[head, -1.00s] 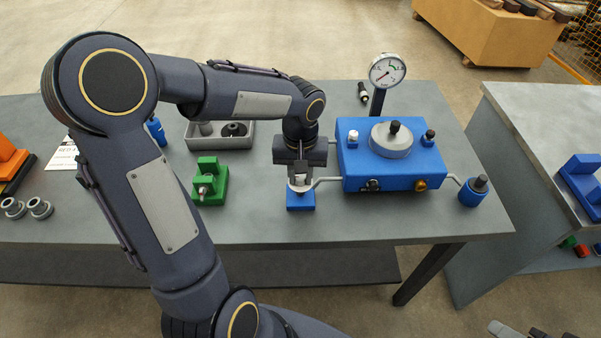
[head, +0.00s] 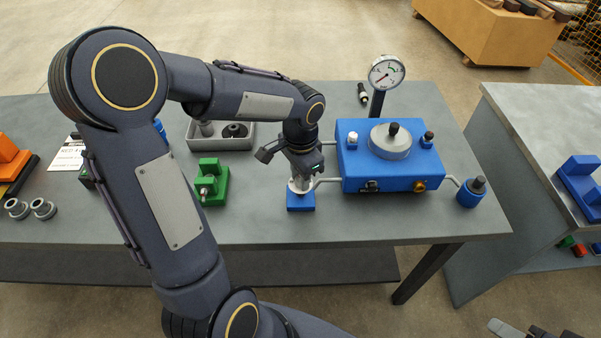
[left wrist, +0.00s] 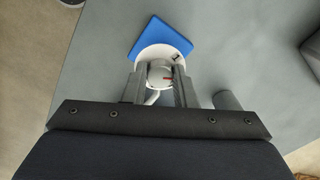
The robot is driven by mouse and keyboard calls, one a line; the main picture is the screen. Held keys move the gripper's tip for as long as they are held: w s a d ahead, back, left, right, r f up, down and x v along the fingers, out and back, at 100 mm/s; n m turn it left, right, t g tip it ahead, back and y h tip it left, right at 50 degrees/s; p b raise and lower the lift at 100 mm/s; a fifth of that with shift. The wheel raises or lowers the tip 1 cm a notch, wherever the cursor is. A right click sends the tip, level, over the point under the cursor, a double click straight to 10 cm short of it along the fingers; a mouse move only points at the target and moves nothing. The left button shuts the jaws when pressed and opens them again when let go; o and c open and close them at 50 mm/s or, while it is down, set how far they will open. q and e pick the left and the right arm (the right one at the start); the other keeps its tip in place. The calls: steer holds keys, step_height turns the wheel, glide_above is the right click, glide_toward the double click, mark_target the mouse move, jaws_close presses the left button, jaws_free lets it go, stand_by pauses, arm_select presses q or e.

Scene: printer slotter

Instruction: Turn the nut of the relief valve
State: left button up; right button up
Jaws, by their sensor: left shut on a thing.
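The relief valve shows in the head view as a small white round body (head: 293,187) on a blue square base (head: 300,203). My left gripper (head: 301,181) points down onto it from above, turned about the vertical. The white valve body and the blue base (left wrist: 172,35) show beyond the fingertips. A grey part of my right gripper seems to show at the bottom right edge of the head view; its jaws are unclear.
A blue pump unit (head: 388,160) with a gauge (head: 386,72) stands right of the valve, joined by a pipe. A green fixture (head: 211,186) and a grey tray (head: 221,142) lie to the left. A blue cylinder (head: 470,191) stands at the right. Bare table lies in front.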

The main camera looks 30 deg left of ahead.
arm_select(q)
steer(key=m+p, duration=0.1)
steer(key=m, duration=0.4)
steer(key=shift+r+m, duration=0.1)
steer(key=shift+m, duration=0.2)
stand_by(0.4)
steer(key=o, duration=1)
step_height(320, 180, up, 8)
steer(key=shift+f, duration=0.15)
